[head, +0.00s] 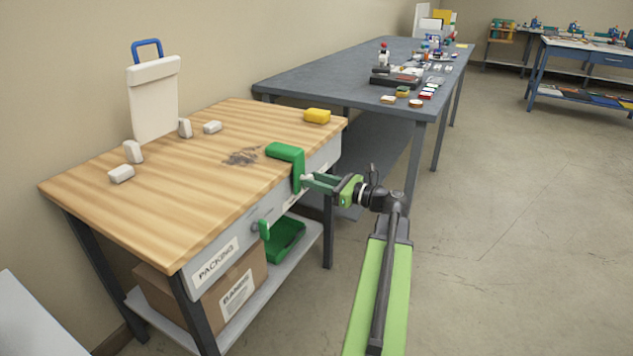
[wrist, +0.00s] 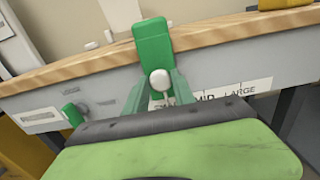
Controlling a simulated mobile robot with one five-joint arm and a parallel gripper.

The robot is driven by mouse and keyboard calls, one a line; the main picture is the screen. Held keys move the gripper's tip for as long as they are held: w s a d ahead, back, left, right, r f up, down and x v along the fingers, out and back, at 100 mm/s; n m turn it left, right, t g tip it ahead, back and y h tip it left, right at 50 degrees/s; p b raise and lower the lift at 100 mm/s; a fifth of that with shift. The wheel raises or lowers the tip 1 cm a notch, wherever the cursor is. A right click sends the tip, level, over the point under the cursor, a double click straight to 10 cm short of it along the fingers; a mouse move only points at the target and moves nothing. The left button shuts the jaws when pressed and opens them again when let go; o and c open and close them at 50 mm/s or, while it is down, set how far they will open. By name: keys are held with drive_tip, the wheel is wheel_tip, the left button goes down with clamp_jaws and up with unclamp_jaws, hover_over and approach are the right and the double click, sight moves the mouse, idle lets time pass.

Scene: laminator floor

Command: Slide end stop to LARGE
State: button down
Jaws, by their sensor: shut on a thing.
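The end stop is a green bracket (head: 287,153) hooked over the front edge of the wooden bench top; it also shows in the wrist view (wrist: 152,42). A white knob (wrist: 159,79) sits on its front face. My gripper (head: 309,179) is shut on this knob, its green fingers on either side in the wrist view (wrist: 160,84). A scale strip on the bench front reads MID and LARGE (wrist: 240,91), to the right of the stop. The stop stands left of the MID label; the strip's left part is hidden behind my gripper.
A yellow block (head: 317,116) lies on the bench near its right end. A second green handle (head: 264,229) sticks out of the bench front, left of the stop. A green bin (head: 285,240) and a cardboard box (head: 205,297) stand on the shelf below. Floor to the right is clear.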

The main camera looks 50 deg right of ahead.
drive_tip(key=shift+d, duration=0.15)
drive_tip(key=w+d, duration=0.3)
drive_tip(key=d, duration=1.3)
drive_tip(key=shift+w, duration=0.4)
drive_tip(key=shift+r, duration=0.1)
drive_tip(key=c, duration=1.1)
unclamp_jaws()
drive_tip(key=shift+o, duration=0.2)
drive_tip(key=shift+a, duration=0.1)
drive_tip(key=v, duration=1.7)
drive_tip(key=shift+s, duration=0.2)
